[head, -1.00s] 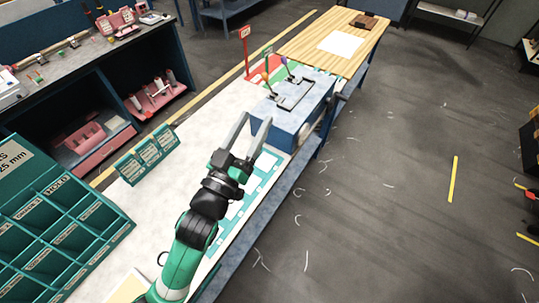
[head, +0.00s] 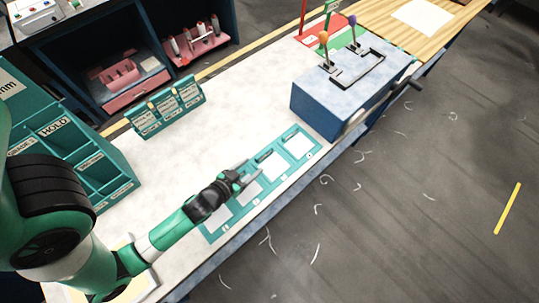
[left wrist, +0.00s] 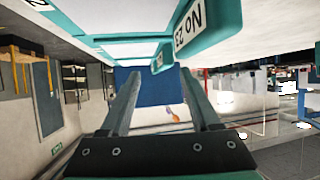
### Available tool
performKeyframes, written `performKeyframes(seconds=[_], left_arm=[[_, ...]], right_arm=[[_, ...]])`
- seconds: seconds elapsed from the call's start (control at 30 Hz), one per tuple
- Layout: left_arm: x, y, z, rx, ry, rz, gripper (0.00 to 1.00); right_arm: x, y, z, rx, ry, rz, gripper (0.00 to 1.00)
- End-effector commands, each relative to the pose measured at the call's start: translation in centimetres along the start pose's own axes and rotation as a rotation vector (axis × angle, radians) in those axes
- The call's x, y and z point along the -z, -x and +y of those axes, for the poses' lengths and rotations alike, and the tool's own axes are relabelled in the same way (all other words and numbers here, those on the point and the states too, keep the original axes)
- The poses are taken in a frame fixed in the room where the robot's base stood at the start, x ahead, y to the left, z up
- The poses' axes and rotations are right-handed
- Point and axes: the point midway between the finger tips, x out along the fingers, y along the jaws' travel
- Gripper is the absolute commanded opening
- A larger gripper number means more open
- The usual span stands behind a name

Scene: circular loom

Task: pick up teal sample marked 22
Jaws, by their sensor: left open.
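A teal strip with white panels (head: 301,144) lies along the front edge of the pale bench. Small dark teal pieces (head: 263,156) sit on it, too small to read in the head view. My left gripper (head: 247,173) is open, low over the strip's middle, with nothing seen between its fingers. In the left wrist view, its spread fingers (left wrist: 160,95) point past a teal block (left wrist: 188,35). The block's upside-down label seems to read NO 23. I cannot make out a 22 on any sample. My right gripper is not in view.
A blue box with levers (head: 345,92) stands beyond the strip, with a crank on its right side. A teal compartment rack (head: 90,160) is at the left, and a teal card holder (head: 166,110) stands behind. The bench between them is clear.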

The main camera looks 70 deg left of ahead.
Motion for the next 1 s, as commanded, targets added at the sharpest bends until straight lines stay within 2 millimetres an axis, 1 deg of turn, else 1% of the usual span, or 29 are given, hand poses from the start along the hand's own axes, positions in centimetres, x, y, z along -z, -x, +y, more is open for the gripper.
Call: performKeyframes(seconds=[0.03, 0.1, 0.23, 0.3, 0.37, 0.47, 0.5, 0.6, 0.83, 0.87, 1.0], left_arm=[[0.0, -0.8, 0.0, 0.001, 0.001, 0.001, 0.63], [0.0, -1.4, 0.0, 0.0, 0.0, -0.001, 0.63], [0.0, -1.6, 0.0, -0.001, -0.001, -0.001, 0.63], [0.1, -2.1, -0.2, 0.001, 0.001, -0.001, 0.63], [0.5, -3.0, -0.4, 0.002, 0.002, 0.001, 0.63], [0.8, -4.8, -0.9, 0.003, 0.003, 0.002, 0.63], [0.6, -5.5, -0.8, 0.0, 0.0, 0.001, 0.63], [0.5, -6.6, -0.8, -0.001, -0.001, -0.001, 0.63], [0.6, -6.8, -0.7, -0.001, -0.001, 0.0, 0.63], [0.6, -6.8, -0.7, -0.001, -0.001, 0.0, 0.59], [0.6, -6.7, -0.7, -0.001, -0.001, -0.001, 0.34]], right_arm=[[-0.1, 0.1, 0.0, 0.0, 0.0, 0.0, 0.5], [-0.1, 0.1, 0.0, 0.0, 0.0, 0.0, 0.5], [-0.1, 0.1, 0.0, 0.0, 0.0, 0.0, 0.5], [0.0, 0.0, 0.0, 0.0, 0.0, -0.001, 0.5], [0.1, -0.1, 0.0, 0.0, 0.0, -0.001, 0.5], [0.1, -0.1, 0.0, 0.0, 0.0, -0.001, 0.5], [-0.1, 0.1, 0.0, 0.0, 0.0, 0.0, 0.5], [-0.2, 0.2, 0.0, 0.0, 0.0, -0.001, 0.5], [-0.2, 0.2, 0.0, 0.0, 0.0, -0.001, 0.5], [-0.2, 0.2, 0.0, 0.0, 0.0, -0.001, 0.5], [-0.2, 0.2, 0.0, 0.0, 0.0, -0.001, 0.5]])
